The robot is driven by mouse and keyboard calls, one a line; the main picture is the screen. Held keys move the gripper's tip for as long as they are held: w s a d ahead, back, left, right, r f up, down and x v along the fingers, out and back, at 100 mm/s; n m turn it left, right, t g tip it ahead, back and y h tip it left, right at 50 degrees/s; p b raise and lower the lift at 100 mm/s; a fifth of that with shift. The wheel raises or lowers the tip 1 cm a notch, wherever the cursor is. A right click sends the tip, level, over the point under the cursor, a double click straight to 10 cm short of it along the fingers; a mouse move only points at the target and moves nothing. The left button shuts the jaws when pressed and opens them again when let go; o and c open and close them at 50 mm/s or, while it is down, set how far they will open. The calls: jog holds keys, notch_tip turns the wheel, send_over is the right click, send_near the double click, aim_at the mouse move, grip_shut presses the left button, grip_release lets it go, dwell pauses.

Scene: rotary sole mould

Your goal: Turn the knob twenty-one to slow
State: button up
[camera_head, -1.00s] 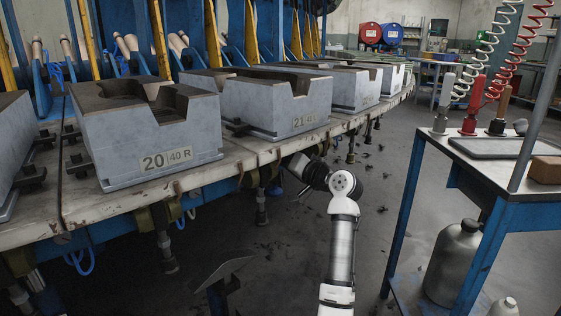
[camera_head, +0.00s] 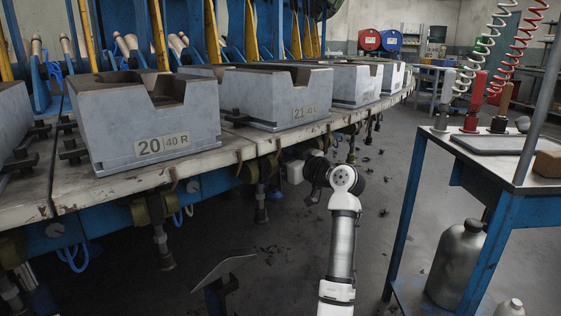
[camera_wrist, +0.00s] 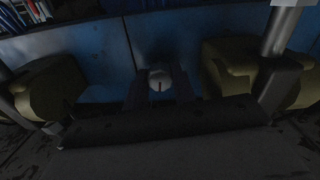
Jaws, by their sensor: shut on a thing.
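The mould numbered 21 (camera_head: 275,100) sits on the rotary table, with its plate on the front face. The mark points about straight down in that view. My gripper (camera_wrist: 160,91) is shut on the knob, with a dark finger at either side. In the head view my wrist is below the table edge, in front of mould 21. The knob and fingertips cannot be made out there, and the knob's lettering is not readable.
Olive-brown blocks flank the knob left (camera_wrist: 50,88) and right (camera_wrist: 235,75). The table edge (camera_head: 190,170) overhangs the panel. Mould 20 (camera_head: 145,115) is to the left. A blue-legged workbench (camera_head: 475,150) stands right.

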jog(key=shift+n, duration=0.8)
jog(key=o, duration=1)
jog(key=p+v, duration=0.1)
jog(key=v, duration=1.3)
jog(key=shift+p, duration=0.3)
